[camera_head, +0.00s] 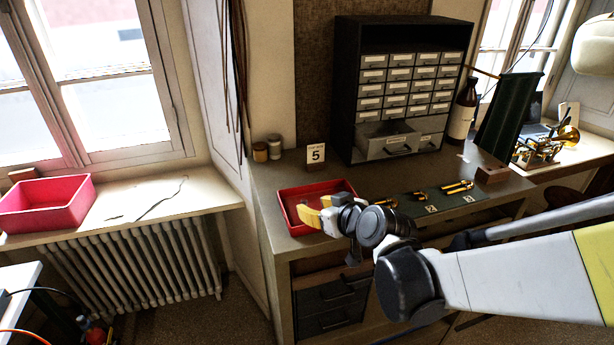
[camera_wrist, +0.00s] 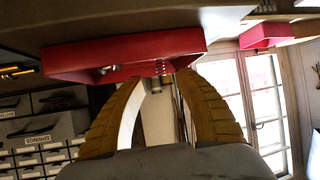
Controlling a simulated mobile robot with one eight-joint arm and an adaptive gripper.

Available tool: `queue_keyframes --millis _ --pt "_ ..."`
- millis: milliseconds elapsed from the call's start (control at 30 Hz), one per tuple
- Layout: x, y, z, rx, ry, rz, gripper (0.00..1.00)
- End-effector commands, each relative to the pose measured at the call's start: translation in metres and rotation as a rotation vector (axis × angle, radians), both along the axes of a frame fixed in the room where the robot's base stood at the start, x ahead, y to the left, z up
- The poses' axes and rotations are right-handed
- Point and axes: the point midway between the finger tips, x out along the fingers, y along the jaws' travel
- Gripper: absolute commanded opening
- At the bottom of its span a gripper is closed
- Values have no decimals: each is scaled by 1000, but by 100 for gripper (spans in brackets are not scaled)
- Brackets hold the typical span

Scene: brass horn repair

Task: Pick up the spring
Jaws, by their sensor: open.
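A red tray (camera_head: 287,195) sits on the workbench at its left end; its red wall (camera_wrist: 70,62) also shows in the wrist view. Small metallic parts lie in the tray in the wrist view. One, beside the fingertips, has a row of light marks and may be the spring (camera_wrist: 161,69), but it is too small to be sure. My gripper (camera_head: 325,212) is at the tray's front right side, with its yellow fingers apart and nothing visible between them. In the wrist view my gripper (camera_wrist: 167,80) has its fingertips close to the tray. My arm and gripper hide part of the tray.
A dark drawer cabinet (camera_head: 405,85) with one lower drawer pulled out stands behind. Brass parts lie on a green mat (camera_head: 445,199) to the right. A number 5 card (camera_head: 316,156) and small jars (camera_head: 267,150) stand behind the tray. Another red bin (camera_head: 45,205) sits on the windowsill.

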Motion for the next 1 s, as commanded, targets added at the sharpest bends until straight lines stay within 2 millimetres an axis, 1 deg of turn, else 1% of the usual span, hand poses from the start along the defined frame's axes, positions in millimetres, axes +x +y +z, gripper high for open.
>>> queue_keyframes --millis 33,167,267,400,500,600,800,867,900,933,967,1000 --pt "5 3 -5 0 0 1 40" --pt "13 7 -10 0 1 1 40" --pt "21 11 -17 0 1 1 40" --pt "38 19 -31 1 2 0 40" --pt "48 24 -36 -1 0 0 40" --pt "52 26 -37 0 1 0 40" --pt "52 26 -37 0 1 0 40" --pt "52 26 -37 0 1 0 25" --pt "52 26 -37 0 1 0 14" --pt "51 26 -37 0 1 0 6" --pt "51 26 -37 0 1 0 3" --pt "51 26 -37 0 1 0 3"
